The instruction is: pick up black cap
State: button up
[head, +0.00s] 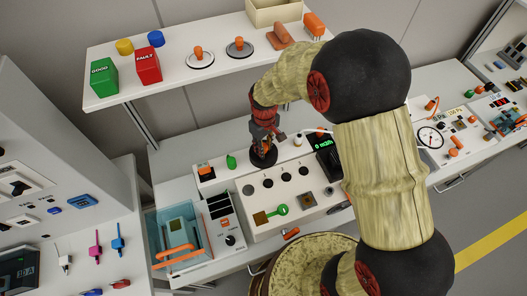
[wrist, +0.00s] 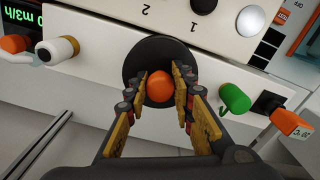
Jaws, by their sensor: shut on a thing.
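The black cap (wrist: 157,52) is a round black disc with an orange knob (wrist: 160,88) at its middle, seen from above in the wrist view. My gripper (wrist: 161,92) has its two fingers on either side of the orange knob and is shut on it. In the head view the black cap (head: 263,160) shows as a dark disc under my gripper (head: 264,147), by the back of the white panel box. The fingers hide most of the knob there. I cannot tell whether the disc touches the surface below.
A green knob (wrist: 235,98) and an orange-tipped switch (wrist: 290,122) are right of the cap in the wrist view. The white panel box (head: 290,205) has several dark round holes. A shelf (head: 185,75) stands behind.

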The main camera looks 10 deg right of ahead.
grip_shut()
jog(key=shift+r, duration=0.1)
